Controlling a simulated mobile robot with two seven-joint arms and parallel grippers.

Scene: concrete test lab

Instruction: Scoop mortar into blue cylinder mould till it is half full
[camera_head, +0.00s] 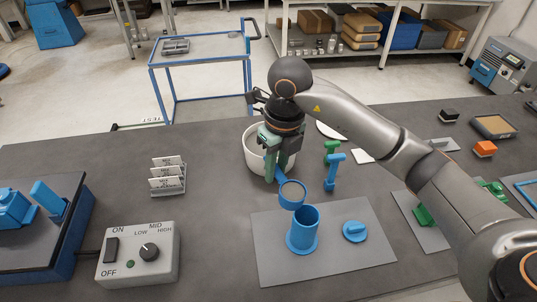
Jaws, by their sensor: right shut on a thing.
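My right gripper (279,168) points down at the near right side of the white bowl (252,158) and is shut on a blue scoop (292,195). The scoop's round cup holds grey-brown mortar and hangs just beyond the blue cylinder mould (304,233), apart from it. The mould stands upright on a grey mat (265,258), with its open top showing. How full it is inside cannot be told. The bowl's inside is mostly hidden by my gripper. My left gripper is not in view.
A blue lid (354,231) lies on the mat right of the mould. A blue tool (335,170) and a green tool (332,152) stand right of the bowl. A control box (140,256) and a card holder (167,176) are at left. My right arm spans the right side.

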